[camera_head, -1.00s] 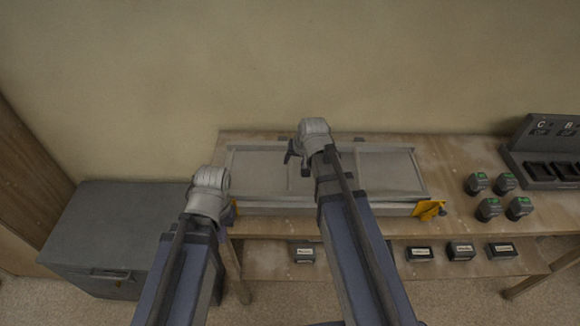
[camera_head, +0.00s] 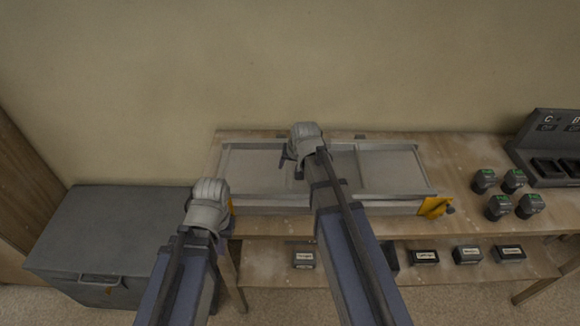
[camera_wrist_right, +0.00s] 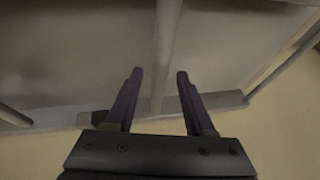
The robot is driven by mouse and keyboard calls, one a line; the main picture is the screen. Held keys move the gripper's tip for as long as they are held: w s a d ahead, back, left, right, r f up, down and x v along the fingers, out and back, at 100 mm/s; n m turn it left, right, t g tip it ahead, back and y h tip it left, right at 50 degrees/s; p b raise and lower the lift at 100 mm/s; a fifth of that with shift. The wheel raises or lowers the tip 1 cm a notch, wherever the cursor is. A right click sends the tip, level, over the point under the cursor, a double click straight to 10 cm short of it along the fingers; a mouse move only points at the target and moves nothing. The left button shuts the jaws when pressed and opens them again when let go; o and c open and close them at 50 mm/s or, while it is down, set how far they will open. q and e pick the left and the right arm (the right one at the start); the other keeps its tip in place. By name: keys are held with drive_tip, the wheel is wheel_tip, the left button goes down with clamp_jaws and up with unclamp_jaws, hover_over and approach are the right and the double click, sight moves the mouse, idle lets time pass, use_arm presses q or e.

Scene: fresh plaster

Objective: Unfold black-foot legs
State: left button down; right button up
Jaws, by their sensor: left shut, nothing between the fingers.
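A grey panelled folding frame (camera_head: 400,170) lies flat on the wooden bench, with a yellow bracket (camera_head: 433,207) and dark knob at its right front corner. My right gripper (camera_head: 291,164) is over its middle, partly hidden by my wrist. In the right wrist view my right gripper (camera_wrist_right: 157,83) is open. A grey bar (camera_wrist_right: 163,45) shows between its fingers; I cannot tell whether they touch it. A dark block (camera_wrist_right: 97,119), possibly a black foot, is beside the left finger. My left gripper (camera_head: 229,226) is shut and empty by the frame's left front corner, mostly hidden.
A dark grey chest (camera_head: 100,235) stands left of the bench (camera_head: 465,215). Several green-topped blocks (camera_head: 500,206) and a slotted dark rack (camera_head: 545,150) are on the bench's right. Labelled black boxes (camera_head: 467,254) sit on the lower shelf. The plaster wall is close behind.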

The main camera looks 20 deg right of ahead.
clamp_jaws()
idle(1.2)
